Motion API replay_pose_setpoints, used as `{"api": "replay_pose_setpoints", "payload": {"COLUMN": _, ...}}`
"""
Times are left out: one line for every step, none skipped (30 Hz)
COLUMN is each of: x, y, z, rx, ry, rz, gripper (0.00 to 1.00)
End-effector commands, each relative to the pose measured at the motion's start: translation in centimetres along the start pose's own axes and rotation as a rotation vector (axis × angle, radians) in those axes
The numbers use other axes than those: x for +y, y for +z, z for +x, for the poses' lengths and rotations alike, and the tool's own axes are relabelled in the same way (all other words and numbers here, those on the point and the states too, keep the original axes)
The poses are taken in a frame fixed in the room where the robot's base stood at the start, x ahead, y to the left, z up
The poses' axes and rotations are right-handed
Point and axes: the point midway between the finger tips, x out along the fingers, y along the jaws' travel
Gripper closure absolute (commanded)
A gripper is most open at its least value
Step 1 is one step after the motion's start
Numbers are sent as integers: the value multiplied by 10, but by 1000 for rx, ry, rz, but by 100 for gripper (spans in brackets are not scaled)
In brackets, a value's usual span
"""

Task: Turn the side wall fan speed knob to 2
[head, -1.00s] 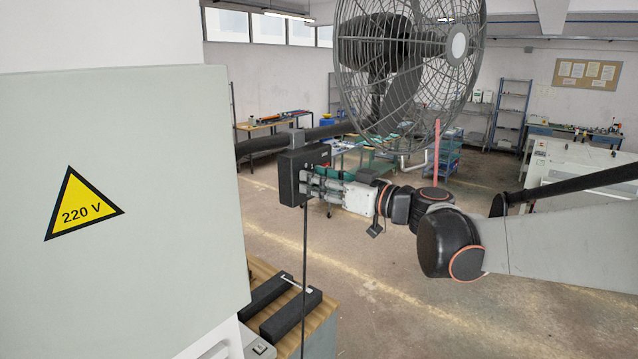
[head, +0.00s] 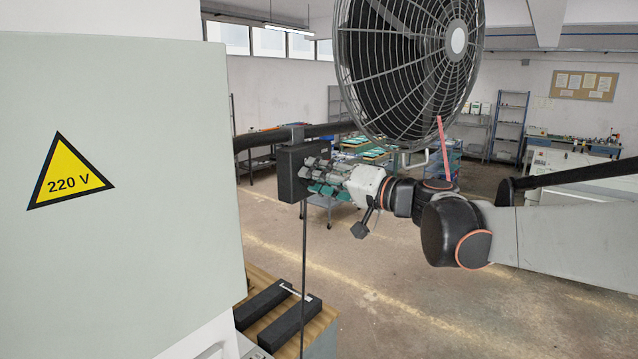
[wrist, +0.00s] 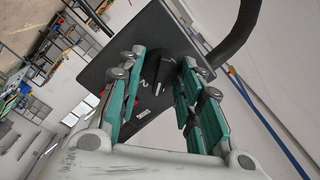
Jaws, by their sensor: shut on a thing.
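The fan (head: 410,65) hangs on a dark pipe at the top of the head view. Its dark control box (head: 294,173) hangs left of and below the fan, with a cord running down. In the wrist view the box's face (wrist: 121,66) shows tilted, with a black knob (wrist: 156,70) and white marks beside it, one looking like a 2. My gripper (head: 317,172) is at the box face in the head view. In the wrist view its green-padded fingers (wrist: 160,75) are on both sides of the knob, shut on it. The knob's exact setting is hard to read.
A grey cabinet (head: 130,250) with a 220 V sign fills the left. The dark pipe (head: 262,139) runs behind the box. Below is a wooden-topped bench (head: 252,287) with black blocks. Open floor (head: 400,310) lies to the right, with tables and shelves behind.

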Motion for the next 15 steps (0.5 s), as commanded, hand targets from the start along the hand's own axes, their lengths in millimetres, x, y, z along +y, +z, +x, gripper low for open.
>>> {"api": "replay_pose_setpoints", "payload": {"x": 2, "y": 0, "z": 0, "rx": 1, "ry": 0, "rz": 41, "gripper": 91}}
{"api": "replay_pose_setpoints", "payload": {"x": 2, "y": 0, "z": 0, "rx": 1, "ry": 0, "rz": 68, "gripper": 91}}
{"api": "replay_pose_setpoints", "payload": {"x": 2, "y": 0, "z": 0, "rx": 1, "ry": 0, "rz": 103, "gripper": 91}}
{"api": "replay_pose_setpoints", "payload": {"x": 2, "y": 0, "z": 0, "rx": 1, "ry": 0, "rz": 130, "gripper": 91}}
{"api": "replay_pose_setpoints", "payload": {"x": 2, "y": 0, "z": 0, "rx": 1, "ry": 0, "rz": 155, "gripper": 91}}
{"api": "replay_pose_setpoints", "payload": {"x": 2, "y": 0, "z": 0, "rx": 1, "ry": 0, "rz": 187, "gripper": 91}}
{"api": "replay_pose_setpoints", "payload": {"x": 2, "y": 0, "z": 0, "rx": 1, "ry": 0, "rz": 210, "gripper": 91}}
{"api": "replay_pose_setpoints", "payload": {"x": 2, "y": 0, "z": 0, "rx": 1, "ry": 0, "rz": 232, "gripper": 91}}
{"api": "replay_pose_setpoints", "payload": {"x": 2, "y": 0, "z": 0, "rx": 1, "ry": 0, "rz": 260, "gripper": 91}}
{"api": "replay_pose_setpoints", "payload": {"x": 2, "y": 0, "z": 0, "rx": 1, "ry": 0, "rz": 281, "gripper": 91}}
{"api": "replay_pose_setpoints", "payload": {"x": 2, "y": 0, "z": 0, "rx": 1, "ry": 0, "rz": 299, "gripper": 91}}
{"api": "replay_pose_setpoints", "payload": {"x": 2, "y": 0, "z": 0, "rx": 1, "ry": 0, "rz": 323, "gripper": 91}}
{"api": "replay_pose_setpoints", "payload": {"x": 2, "y": 0, "z": 0, "rx": 1, "ry": 0, "rz": 340, "gripper": 91}}
{"api": "replay_pose_setpoints", "payload": {"x": 2, "y": 0, "z": 0, "rx": 1, "ry": 0, "rz": 355, "gripper": 91}}
{"api": "replay_pose_setpoints", "payload": {"x": 2, "y": 0, "z": 0, "rx": 1, "ry": 0, "rz": 375, "gripper": 91}}
